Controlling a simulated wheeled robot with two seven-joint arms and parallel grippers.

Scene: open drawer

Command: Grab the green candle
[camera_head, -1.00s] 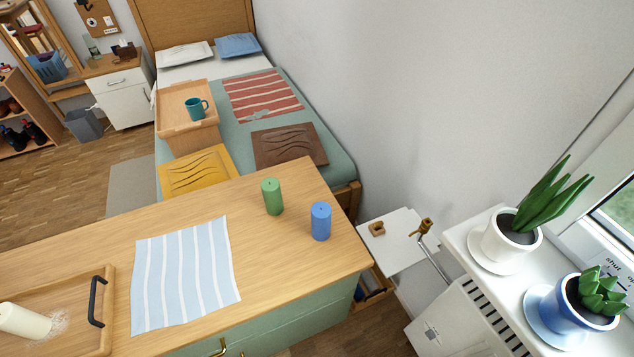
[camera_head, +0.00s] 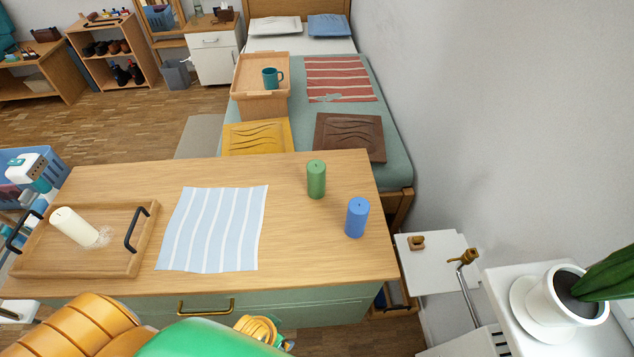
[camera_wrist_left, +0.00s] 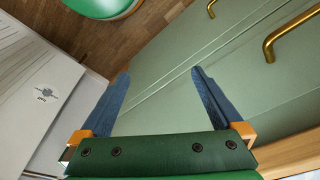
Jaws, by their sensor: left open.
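The green candle (camera_head: 316,180) stands upright on the wooden top of the green dresser (camera_head: 300,235), towards its far right part. A blue candle (camera_head: 357,218) stands upright nearer and to its right, apart from it. My left gripper (camera_wrist_left: 161,74) shows in the left wrist view, open with nothing between its fingers. It is by the green dresser front, below the top and away from the green candle. The candle is not in the wrist view. My right gripper is not in view.
A striped cloth (camera_head: 215,228) lies left of the candles. A wooden tray (camera_head: 137,262) with a white candle (camera_head: 73,227) is further left. Brass handles (camera_wrist_left: 290,30) stick out from the dresser front. A potted plant (camera_head: 562,296) stands at right. The top around the green candle is clear.

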